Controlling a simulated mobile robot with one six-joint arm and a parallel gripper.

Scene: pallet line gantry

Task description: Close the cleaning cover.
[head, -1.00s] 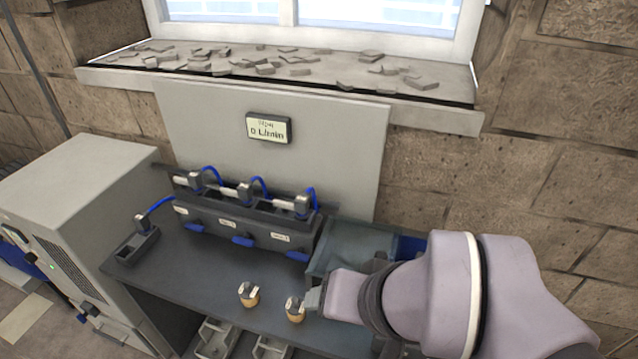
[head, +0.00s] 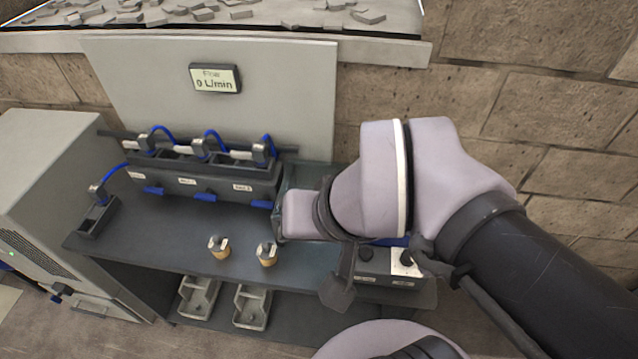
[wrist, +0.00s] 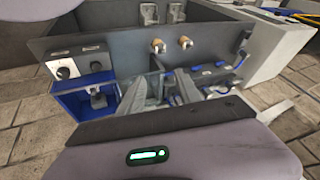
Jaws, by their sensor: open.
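A clear, see-through panel, which looks like the cleaning cover (wrist: 136,96), stands tilted beside the blue bin (wrist: 72,104) in the wrist view. In the head view my arm hides most of it; a strip of the clear part (head: 318,174) shows at the right end of the valve block. My gripper (wrist: 172,84) is open, with its fingers right next to the clear panel. I cannot tell whether they touch it.
The valve block (head: 178,184) has blue handles and hoses. Two brass fittings (head: 219,249) (head: 267,256) stand on the dark bench (head: 150,240). A control box (head: 375,262) sits at the bench's right. A display (head: 215,79) reads 0 L/min. Grey trays lie below the bench.

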